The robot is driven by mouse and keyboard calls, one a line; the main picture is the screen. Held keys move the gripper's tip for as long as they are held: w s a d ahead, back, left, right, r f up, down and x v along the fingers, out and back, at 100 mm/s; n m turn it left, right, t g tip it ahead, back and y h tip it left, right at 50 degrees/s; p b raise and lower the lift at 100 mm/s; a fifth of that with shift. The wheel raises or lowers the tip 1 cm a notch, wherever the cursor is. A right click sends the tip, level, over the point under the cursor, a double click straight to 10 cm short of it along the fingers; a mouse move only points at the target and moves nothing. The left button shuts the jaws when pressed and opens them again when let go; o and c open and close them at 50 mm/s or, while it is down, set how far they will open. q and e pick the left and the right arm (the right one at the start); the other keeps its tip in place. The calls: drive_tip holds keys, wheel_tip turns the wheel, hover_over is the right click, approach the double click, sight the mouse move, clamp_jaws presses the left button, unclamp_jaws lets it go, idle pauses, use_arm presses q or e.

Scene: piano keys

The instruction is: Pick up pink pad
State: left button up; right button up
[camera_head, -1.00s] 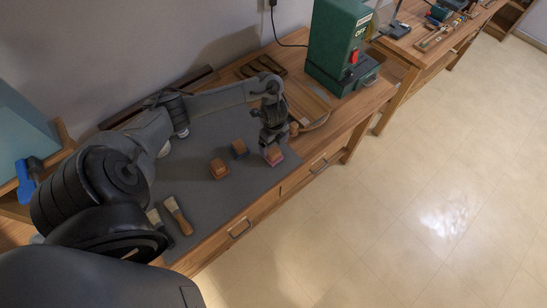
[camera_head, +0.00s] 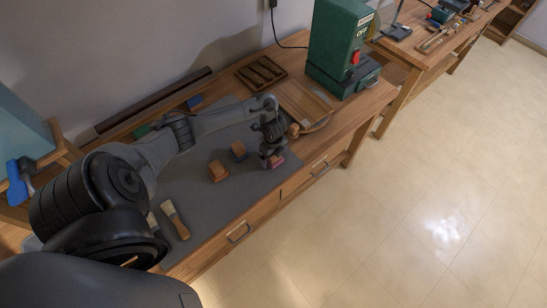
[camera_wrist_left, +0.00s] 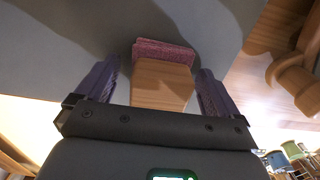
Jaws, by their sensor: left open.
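The pink pad (camera_head: 278,161) is fixed to a wooden block and sits near the front edge of the grey mat in the head view, partly hidden by my gripper. In the left wrist view the pink pad (camera_wrist_left: 165,50) shows at the far end of the wooden block (camera_wrist_left: 161,84). My left gripper (camera_head: 269,164) is open and down at the block. In the wrist view its two purple fingers stand on either side of the block, with gaps showing. My right gripper is not in view.
Two other wooden blocks, one with an orange-brown pad (camera_head: 218,171) and one with a blue-grey pad (camera_head: 238,151), lie left of the gripper. A brush (camera_head: 175,219) lies on the mat (camera_head: 215,210). A wooden tool (camera_head: 297,129) and green machine (camera_head: 340,50) stand to the right.

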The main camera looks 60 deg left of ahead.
use_arm(q)
drive_tip(key=c, duration=1.2)
drive_tip(key=shift+r, duration=0.1)
drive_tip(key=shift+c, duration=0.2)
wheel_tip(320, 180, up, 4)
drive_tip(key=shift+w+r+p, duration=0.1)
drive_tip(key=shift+p, duration=0.45)
drive_tip(key=d+r+p, duration=0.5)
drive_tip(key=d+r, duration=0.1)
drive_tip(key=d, duration=0.5)
drive_tip(key=shift+w+d+r+p, duration=0.3)
drive_tip(key=shift+d+r, duration=0.05)
